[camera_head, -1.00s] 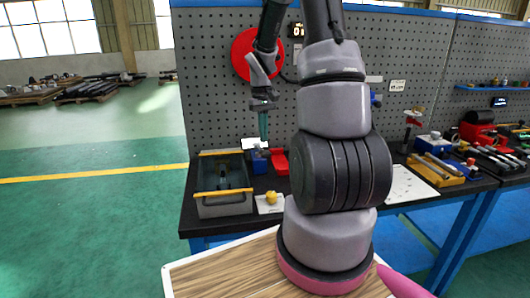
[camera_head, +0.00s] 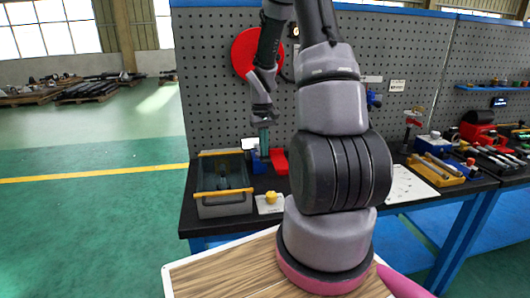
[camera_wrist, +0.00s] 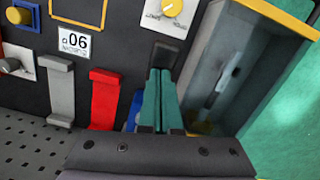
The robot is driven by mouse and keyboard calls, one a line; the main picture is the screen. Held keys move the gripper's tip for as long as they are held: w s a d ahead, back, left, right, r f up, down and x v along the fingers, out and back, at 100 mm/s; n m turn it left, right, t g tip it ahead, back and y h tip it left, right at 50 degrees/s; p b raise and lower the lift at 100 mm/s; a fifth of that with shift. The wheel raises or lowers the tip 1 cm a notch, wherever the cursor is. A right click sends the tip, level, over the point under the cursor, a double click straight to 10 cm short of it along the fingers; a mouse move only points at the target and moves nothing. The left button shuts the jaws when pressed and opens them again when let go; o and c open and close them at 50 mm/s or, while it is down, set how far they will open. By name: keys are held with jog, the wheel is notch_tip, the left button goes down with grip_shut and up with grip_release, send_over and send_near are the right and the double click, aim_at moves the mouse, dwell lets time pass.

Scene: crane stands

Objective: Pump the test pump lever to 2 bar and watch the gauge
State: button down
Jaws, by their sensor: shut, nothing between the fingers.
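A grey open-topped tank (camera_head: 220,204) with yellow bars stands at the bench's left end; it looks like the test pump. It shows at the right of the wrist view (camera_wrist: 222,70), with a dim dark shape inside. I cannot make out a lever or a gauge for certain. My gripper (camera_head: 264,142) is just right of the tank's back part, pointing down. Its teal fingers (camera_wrist: 158,98) are together and empty, beside the tank's wall. A dark block (camera_wrist: 168,50) lies just beyond the fingertips; I cannot tell if they touch.
A yellow knob (camera_head: 271,198) on a white plate sits right of the tank. A blue part (camera_head: 258,163) and a red part (camera_head: 279,162) stand close by the gripper. A grey upright bar (camera_wrist: 60,90) is beside the red one. The pegboard (camera_head: 215,95) rises behind.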

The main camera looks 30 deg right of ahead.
jog(key=shift+f, duration=0.75)
jog(key=w, duration=0.1)
jog(key=w+r, duration=0.1)
jog(key=w, duration=0.1)
jog(key=shift+d, duration=0.1)
notch_tip(320, 180, up, 11)
jog(key=w, duration=0.1)
dwell(0.4)
jog(key=shift+f, duration=0.1)
dwell(0.8)
